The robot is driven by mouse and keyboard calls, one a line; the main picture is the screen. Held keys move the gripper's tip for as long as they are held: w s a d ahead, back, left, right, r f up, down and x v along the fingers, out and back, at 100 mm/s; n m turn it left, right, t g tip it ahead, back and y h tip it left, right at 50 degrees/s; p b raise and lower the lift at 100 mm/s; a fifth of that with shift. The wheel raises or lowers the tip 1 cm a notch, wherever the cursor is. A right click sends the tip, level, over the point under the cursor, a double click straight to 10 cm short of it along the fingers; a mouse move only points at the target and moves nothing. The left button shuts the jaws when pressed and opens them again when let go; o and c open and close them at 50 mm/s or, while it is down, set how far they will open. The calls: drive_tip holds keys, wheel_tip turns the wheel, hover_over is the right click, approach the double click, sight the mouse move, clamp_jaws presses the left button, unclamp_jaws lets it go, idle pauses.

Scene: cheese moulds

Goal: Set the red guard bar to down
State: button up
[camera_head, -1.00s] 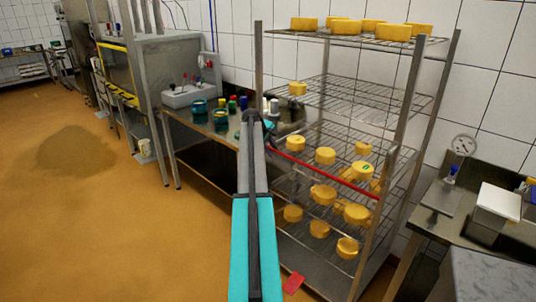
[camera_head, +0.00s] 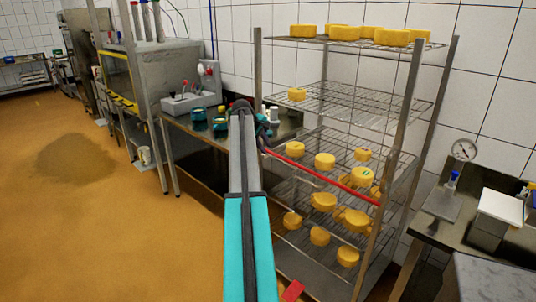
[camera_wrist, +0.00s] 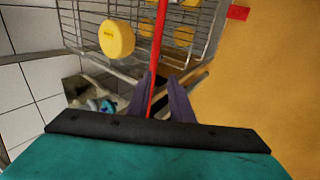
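The red guard bar (camera_head: 325,176) runs across the front of the wire rack at mid height, sloping down to the right. Its left end is hidden behind my gripper (camera_head: 262,135). In the wrist view the bar (camera_wrist: 158,50) runs down the picture and passes into the gap between the two dark fingers of my gripper (camera_wrist: 161,76). The fingers are apart, with a gap wider than the bar. The bar lies closer to the left finger. I cannot tell whether a finger touches it.
The wire rack (camera_head: 410,105) holds several yellow cheeses on its shelves. A steel table (camera_head: 180,122) with small coloured containers stands behind my arm. A bench with a dial gauge (camera_head: 464,149) is at the right. A red piece (camera_head: 292,290) shows low by the rack. The left floor is open.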

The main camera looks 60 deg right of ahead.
drive_tip(key=v, duration=0.5)
drive_tip(key=shift+r+b, duration=0.15)
drive_tip(key=shift+b, duration=0.2)
